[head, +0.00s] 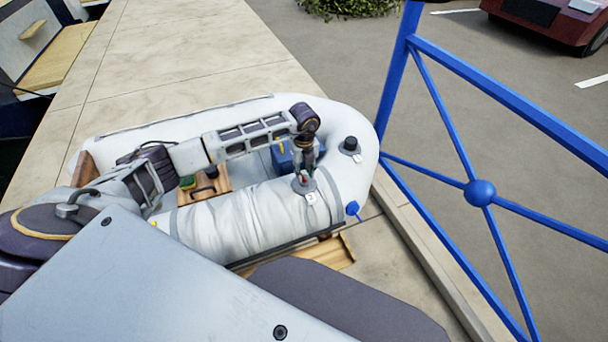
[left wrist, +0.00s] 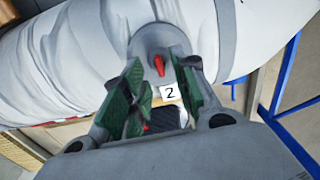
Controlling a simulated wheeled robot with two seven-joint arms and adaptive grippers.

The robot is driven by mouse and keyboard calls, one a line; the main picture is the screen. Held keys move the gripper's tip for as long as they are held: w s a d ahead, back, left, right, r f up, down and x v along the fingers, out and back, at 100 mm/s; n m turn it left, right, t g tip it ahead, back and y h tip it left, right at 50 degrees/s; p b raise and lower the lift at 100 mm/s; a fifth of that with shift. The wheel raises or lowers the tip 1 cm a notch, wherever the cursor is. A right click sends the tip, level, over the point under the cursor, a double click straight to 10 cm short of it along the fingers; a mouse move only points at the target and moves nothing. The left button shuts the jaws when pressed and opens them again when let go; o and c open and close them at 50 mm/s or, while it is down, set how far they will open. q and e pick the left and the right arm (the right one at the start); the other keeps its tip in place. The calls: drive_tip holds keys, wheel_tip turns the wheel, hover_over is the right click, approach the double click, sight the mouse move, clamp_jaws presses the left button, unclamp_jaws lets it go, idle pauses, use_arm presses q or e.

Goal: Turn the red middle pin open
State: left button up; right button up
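The red pin (left wrist: 159,66) sits in a round grey valve base (left wrist: 151,40) on the side tube of a white inflatable dinghy (head: 235,222). A white tag marked 2 (left wrist: 170,93) is beside it. In the head view the red pin (head: 304,180) shows small, just below my left gripper (head: 305,170). In the left wrist view my left gripper (left wrist: 158,72) is open, with its green-padded fingers on either side of the pin. I cannot tell whether they touch it. My right gripper is not in view.
A black-capped valve (head: 350,144) is at the dinghy's right end, and a blue knob (head: 353,208) is on its near right side. A blue box (head: 281,160) and a green item (head: 188,182) are inside. A blue railing (head: 459,139) stands to the right.

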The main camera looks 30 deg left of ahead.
use_arm(q)
wheel_tip(320, 180, up, 10)
drive_tip(key=shift+f, duration=0.2)
drive_tip(key=shift+r, duration=0.1)
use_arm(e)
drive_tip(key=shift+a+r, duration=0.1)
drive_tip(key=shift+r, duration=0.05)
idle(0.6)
use_arm(q)
wheel_tip(320, 180, up, 8)
drive_tip(key=p, duration=0.8)
hover_over(304, 178)
drive_tip(key=shift+w+r+p, duration=0.1)
drive_tip(key=shift+r+p, duration=0.35)
drive_tip(key=shift+p, duration=0.1)
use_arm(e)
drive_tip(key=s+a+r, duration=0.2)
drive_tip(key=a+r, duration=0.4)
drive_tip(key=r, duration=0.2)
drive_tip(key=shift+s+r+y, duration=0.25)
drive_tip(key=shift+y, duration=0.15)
use_arm(q)
drive_tip(key=shift+r+p, duration=0.3)
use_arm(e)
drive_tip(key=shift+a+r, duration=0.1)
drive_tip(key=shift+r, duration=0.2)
